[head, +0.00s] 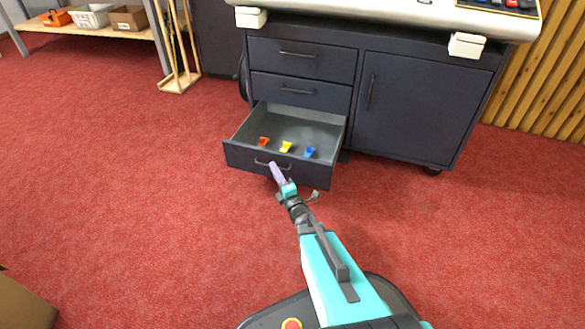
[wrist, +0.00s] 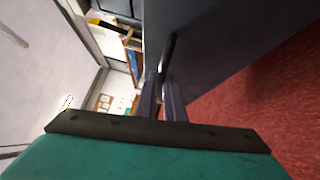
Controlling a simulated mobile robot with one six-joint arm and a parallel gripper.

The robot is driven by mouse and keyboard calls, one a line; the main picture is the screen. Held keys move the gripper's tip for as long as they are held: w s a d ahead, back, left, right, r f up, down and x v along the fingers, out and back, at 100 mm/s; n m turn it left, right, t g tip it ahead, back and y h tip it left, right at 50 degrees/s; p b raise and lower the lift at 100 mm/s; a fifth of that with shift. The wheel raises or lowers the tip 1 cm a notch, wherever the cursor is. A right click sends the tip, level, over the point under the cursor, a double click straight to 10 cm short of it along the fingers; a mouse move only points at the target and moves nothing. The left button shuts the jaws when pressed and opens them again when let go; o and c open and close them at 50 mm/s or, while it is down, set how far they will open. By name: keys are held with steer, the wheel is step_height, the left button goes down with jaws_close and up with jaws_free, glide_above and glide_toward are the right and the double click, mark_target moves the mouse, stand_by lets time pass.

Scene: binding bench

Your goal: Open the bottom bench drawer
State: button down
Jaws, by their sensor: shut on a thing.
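The bottom bench drawer (head: 305,174) stands well out from the dark bench cabinet (head: 405,110) in the head view. In the wrist view my gripper's fingers (wrist: 162,95) close around the dark handle (wrist: 167,55), against the drawer front (wrist: 215,50). The fingers hide part of the handle.
Two shut drawers (head: 300,75) sit above, and a shut door (head: 385,100) is at the right. A wooden rack (head: 178,80) stands to the left. Red carpet (head: 130,190) is clear around the drawer. A brown box (head: 22,305) is at the lower left.

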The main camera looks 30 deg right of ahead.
steer(key=s+a, duration=0.1)
steer(key=a, duration=0.2)
steer(key=shift+s+y, duration=0.3)
steer(key=shift+s, duration=0.1)
steer(key=shift+s+d, duration=0.1)
steer(key=shift+d, duration=0.1)
steer(key=c, duration=1.9)
jaws_free()
steer(key=shift+d, duration=0.1)
steer(key=shift+o, duration=0.2)
steer(key=shift+s, duration=0.1)
